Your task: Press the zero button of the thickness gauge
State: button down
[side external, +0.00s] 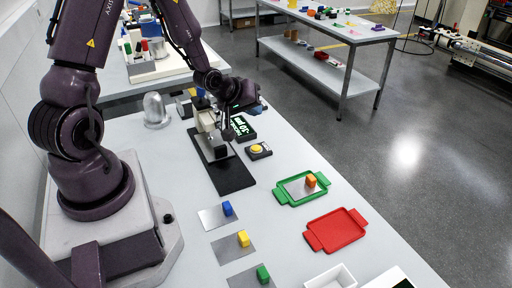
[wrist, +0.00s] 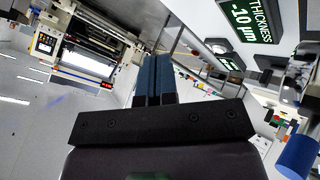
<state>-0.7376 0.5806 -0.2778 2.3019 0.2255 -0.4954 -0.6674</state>
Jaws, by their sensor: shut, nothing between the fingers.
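The thickness gauge (side external: 208,122) is a pale stand on a dark mat, with a grey plate under it. The button cannot be made out there.
A metal dome (side external: 155,110) stands left of the gauge. Blue, yellow and green blocks sit on grey plates nearer the front. A green tray (side external: 281,196) holds a plate with an orange block; an empty red tray (side external: 336,230) lies in front of it.

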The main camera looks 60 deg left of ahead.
aim_at(253, 147)
jog(key=shift+f, duration=0.1)
jog(key=shift+f, duration=4.35)
jog(key=shift+f, duration=0.15)
jog(key=shift+f, duration=0.25)
jog(key=shift+f, duration=0.35)
jog(key=shift+s+f, duration=0.15)
jog(key=shift+f, duration=0.1)
jog(key=shift+s+r, duration=0.15)
jog(key=shift+r, duration=0.65)
